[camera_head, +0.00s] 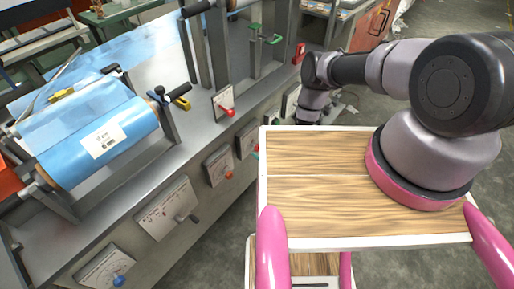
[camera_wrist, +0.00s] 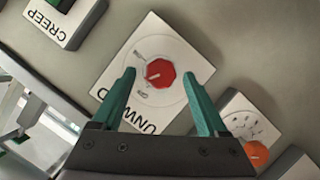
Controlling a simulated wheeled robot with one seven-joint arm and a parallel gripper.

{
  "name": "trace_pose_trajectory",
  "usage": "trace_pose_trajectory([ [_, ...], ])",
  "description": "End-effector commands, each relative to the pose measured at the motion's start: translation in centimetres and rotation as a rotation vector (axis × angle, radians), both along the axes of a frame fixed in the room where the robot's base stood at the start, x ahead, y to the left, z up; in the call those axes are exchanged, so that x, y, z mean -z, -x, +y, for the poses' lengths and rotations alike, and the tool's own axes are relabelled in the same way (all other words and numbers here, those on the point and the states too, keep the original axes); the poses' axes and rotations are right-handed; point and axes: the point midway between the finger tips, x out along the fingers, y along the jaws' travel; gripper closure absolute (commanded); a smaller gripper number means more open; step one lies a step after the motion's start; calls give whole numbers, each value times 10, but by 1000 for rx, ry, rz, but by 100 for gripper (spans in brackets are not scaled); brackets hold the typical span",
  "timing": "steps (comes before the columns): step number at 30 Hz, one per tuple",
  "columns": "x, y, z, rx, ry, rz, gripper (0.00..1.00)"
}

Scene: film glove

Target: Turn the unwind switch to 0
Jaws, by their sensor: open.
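The unwind switch in the wrist view is a red round knob (camera_wrist: 160,74) on a white square plate (camera_wrist: 186,46) lettered "UNW…", the rest of the word being covered. The knob carries a pale pointer line; small marks sit on the dial above and below it, too small to read surely. My gripper (camera_wrist: 157,80) is open, its two green fingers on either side of the knob, with a visible gap on each side. Its depth relative to the knob is hard to tell. In the head view my wrist (camera_head: 312,108) is beside the machine's front; I cannot make out the fingers there.
An orange knob (camera_wrist: 256,153) on a dial plate sits close by at lower right in the wrist view. A "CREEP" plate (camera_wrist: 57,18) is at upper left. In the head view a blue film roll (camera_head: 85,135) and other switches (camera_head: 222,170) line the machine.

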Motion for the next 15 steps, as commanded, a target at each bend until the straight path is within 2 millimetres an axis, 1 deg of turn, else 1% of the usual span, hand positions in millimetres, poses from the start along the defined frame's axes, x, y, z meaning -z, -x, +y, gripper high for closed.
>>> trace_pose_trajectory([
  [3,5,-10,9,-2,1,-3,24],
  [6,7,-15,12,0,1,-1,24],
  [15,7,-17,13,0,1,-1,24],
])
